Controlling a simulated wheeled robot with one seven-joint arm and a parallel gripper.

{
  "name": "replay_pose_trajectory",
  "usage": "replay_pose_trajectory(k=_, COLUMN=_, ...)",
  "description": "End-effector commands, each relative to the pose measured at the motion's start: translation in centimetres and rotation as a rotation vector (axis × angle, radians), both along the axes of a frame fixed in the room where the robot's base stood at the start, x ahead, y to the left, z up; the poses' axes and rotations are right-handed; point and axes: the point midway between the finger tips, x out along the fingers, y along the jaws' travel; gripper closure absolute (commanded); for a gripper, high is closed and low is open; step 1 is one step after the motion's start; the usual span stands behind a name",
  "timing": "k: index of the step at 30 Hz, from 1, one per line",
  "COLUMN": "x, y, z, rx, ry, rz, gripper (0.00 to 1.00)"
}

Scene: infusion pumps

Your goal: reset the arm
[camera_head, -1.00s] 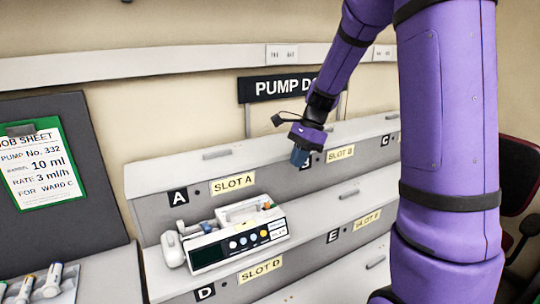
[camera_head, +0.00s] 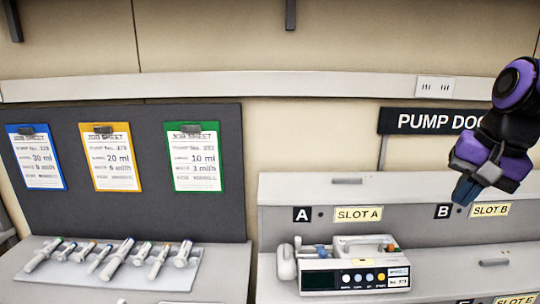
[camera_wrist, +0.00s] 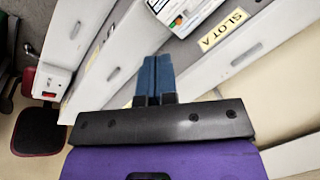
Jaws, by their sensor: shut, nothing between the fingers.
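My purple gripper (camera_head: 466,190) is at the right of the head view, in front of the pump dock near the B label. Its blue fingers are shut and empty. In the wrist view the two fingers (camera_wrist: 154,78) lie side by side, pointing toward the dock. An infusion pump (camera_head: 352,268) with a syringe on top sits in the dock under the SLOT A label (camera_head: 358,214), apart from my gripper. Part of the pump (camera_wrist: 180,14) shows at the top of the wrist view.
A dark board (camera_head: 120,200) holds blue, orange and green job sheets at the left. Several syringes lie on a tray (camera_head: 165,278) below it. The PUMP DOCK sign (camera_head: 430,121) hangs behind my arm.

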Motion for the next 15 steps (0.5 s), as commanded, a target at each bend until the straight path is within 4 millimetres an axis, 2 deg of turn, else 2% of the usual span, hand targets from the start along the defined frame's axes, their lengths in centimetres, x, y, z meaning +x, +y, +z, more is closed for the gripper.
replay_pose_trajectory(k=3, x=-2.8, y=0.9, z=1.0, rx=-0.076, ry=-0.079, rz=0.142, gripper=1.00)
replay_pose_trajectory(k=9, x=-7.0, y=1.7, z=1.7, rx=-0.213, ry=-0.190, rz=0.366, gripper=1.00)
replay_pose_trajectory(k=15, x=-9.5, y=2.0, z=1.8, rx=-0.310, ry=-0.257, rz=0.505, gripper=1.00)
